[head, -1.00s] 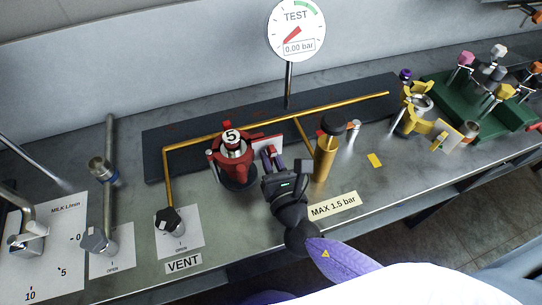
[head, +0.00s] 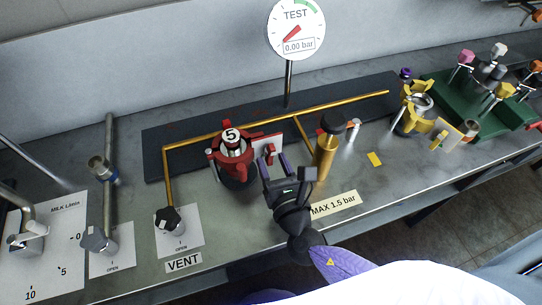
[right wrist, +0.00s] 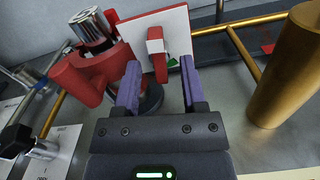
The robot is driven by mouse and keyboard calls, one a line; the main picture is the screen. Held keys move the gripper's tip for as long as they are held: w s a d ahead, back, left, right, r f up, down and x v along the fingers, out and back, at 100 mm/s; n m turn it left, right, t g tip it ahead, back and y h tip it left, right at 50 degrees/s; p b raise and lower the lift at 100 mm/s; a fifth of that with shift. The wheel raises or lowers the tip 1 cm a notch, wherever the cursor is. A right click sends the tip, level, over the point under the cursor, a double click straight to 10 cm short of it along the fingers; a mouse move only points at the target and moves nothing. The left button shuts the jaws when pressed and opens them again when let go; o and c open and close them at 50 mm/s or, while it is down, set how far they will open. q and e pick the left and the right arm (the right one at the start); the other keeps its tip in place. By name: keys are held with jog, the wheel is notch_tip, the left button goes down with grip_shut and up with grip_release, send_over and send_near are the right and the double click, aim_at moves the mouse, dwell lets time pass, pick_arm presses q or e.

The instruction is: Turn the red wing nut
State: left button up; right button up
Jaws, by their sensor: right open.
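The red wing nut (right wrist: 158,62) has a white-tipped wing and sits in front of a white plate (right wrist: 180,30) with a green patch. In the head view the wing nut (head: 270,153) shows at the right side of the red clamp (head: 235,162) around a vessel capped with a "5". My right gripper (head: 274,162) is open just in front of the nut. In the right wrist view its two purple fingers (right wrist: 160,75) stand on either side of the nut, with gaps visible, and hold nothing. My left gripper is not in view.
A brass cylinder (head: 325,158) with a black knob stands close to the right of my right gripper. Brass pipe (head: 230,131) runs behind the clamp. The vent valve (head: 170,220) is front left. A gauge (head: 296,30) reads 0.00 bar. Yellow clamp (head: 408,118) is farther right.

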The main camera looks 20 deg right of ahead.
jog(key=s, duration=0.8)
jog(key=shift+s+d, duration=0.15)
jog(key=shift+s, duration=0.1)
